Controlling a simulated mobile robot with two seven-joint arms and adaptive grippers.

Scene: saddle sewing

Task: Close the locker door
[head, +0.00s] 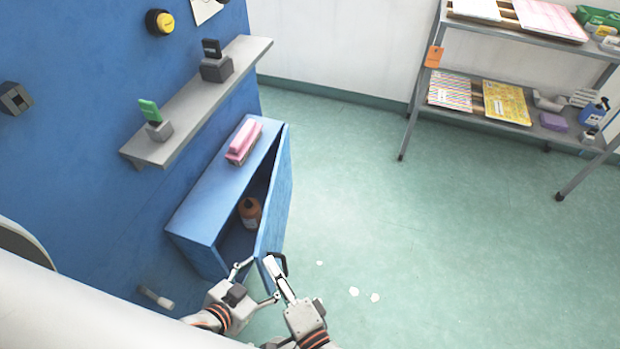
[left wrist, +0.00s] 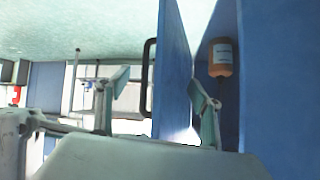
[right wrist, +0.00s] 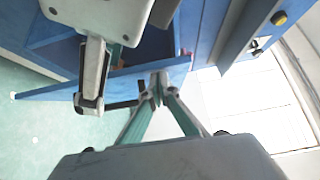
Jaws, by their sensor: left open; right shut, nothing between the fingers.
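The blue locker (head: 205,205) is fixed to the blue wall, and its door (head: 277,190) stands partly open. The black door handle (left wrist: 148,75) shows on the door's outer face in the left wrist view. My left gripper (head: 262,280) is open at the door's free edge, one finger on each side of the door panel (left wrist: 174,70). Whether the fingers touch it I cannot tell. My right gripper (head: 271,264) is shut and empty, close to the handle on the outer side. In the right wrist view its fingertips (right wrist: 158,82) meet near the door (right wrist: 60,88).
An orange-brown bottle (head: 249,212) stands inside the locker. A grey wall shelf (head: 196,115) is above. A metal rack (head: 480,118) stands at the back right. The green floor (head: 430,230) right of the door is mostly clear.

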